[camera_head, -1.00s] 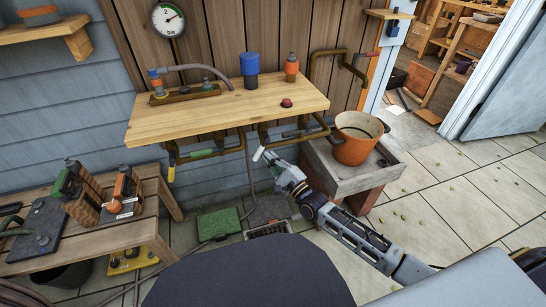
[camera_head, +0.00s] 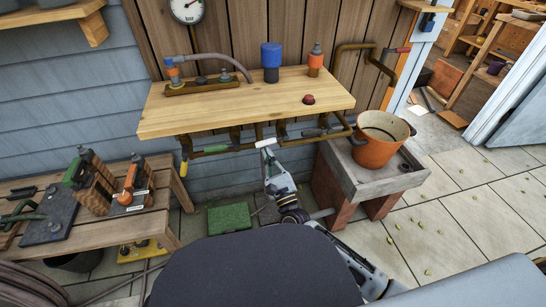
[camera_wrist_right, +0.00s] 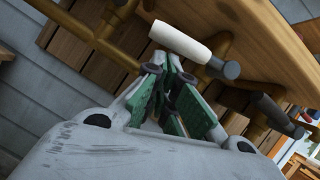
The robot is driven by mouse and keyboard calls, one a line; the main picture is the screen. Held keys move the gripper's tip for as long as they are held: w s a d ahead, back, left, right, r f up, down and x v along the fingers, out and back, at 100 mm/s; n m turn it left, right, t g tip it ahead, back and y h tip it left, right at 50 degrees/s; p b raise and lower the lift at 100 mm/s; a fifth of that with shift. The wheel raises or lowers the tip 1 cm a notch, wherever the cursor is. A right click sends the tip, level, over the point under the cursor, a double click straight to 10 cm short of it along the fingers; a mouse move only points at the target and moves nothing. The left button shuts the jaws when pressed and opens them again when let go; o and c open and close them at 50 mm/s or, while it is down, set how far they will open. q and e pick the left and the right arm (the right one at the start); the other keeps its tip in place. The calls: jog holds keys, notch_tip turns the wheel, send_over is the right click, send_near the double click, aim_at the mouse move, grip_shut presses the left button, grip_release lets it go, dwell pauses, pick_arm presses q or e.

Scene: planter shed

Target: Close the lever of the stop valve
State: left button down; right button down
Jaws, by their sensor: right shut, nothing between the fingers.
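Brass pipework (camera_head: 235,137) with coloured lever handles runs under the wooden shelf. A white-gripped lever (camera_head: 266,143) lies roughly level along it, close above my right gripper (camera_head: 268,156). In the right wrist view the white grip (camera_wrist_right: 180,42), with a dark end, lies just beyond the shut, empty fingertips (camera_wrist_right: 168,75); I cannot tell whether they touch. A green-gripped handle (camera_head: 215,148), a yellow-tipped handle (camera_head: 183,167) and a dark-gripped handle (camera_head: 313,132) are also on the pipes. I cannot tell which belongs to the stop valve. My left gripper is out of view.
The wooden shelf (camera_head: 235,112) overhangs the pipes. An orange pot (camera_head: 374,146) stands on a stone-topped stand (camera_head: 345,172) to the right. A wooden bench (camera_head: 150,222) with valve pieces is at left. A green block (camera_head: 229,218) lies on the floor.

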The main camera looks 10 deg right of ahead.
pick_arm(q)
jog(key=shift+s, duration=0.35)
pick_arm(e)
jog(key=shift+a+r, duration=0.35)
jog(key=shift+r, duration=0.05)
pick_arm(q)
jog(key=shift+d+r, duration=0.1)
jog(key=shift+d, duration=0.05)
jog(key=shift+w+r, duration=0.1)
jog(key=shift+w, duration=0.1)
pick_arm(e)
jog(key=v, duration=1.2)
jog(key=shift+s, duration=0.1)
dwell(0.5)
